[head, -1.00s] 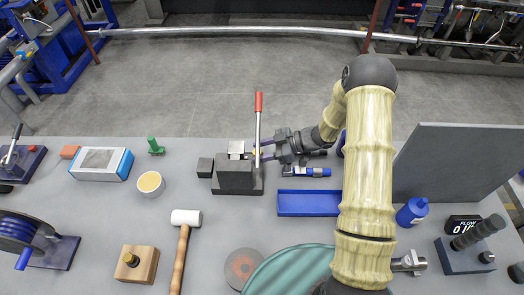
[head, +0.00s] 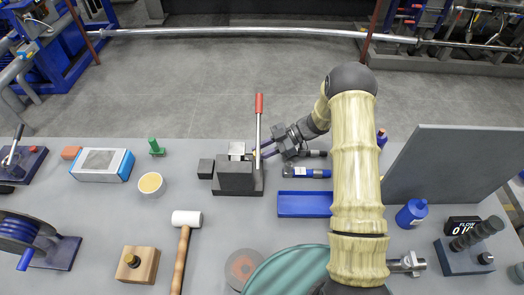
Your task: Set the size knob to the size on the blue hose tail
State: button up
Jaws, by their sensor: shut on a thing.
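A dark grey press block (head: 235,178) with a red-handled lever (head: 259,104) stands at the middle of the bench's far side. My gripper (head: 261,152) comes in from the right and is shut at the right side of the press, beside the lever foot. The size knob there is mostly hidden by the fingers, and its setting cannot be read. The blue hose tail (head: 318,173) lies to the right, behind the blue tray, with a small pale label too small to read. A darker fitting (head: 317,153) lies just beyond it, near my wrist.
A blue tray (head: 303,211) lies in front of the hose tail. A grey panel (head: 455,170) and a blue bottle (head: 412,213) stand right of my arm.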

jog(key=shift+w+n+g+h+b, duration=0.2)
jog(key=shift+n+g+h+b, duration=0.3)
jog(key=shift+n+g, duration=0.85)
jog(key=o, duration=1)
jog(key=v, duration=1.7)
jog(key=shift+w, duration=0.35)
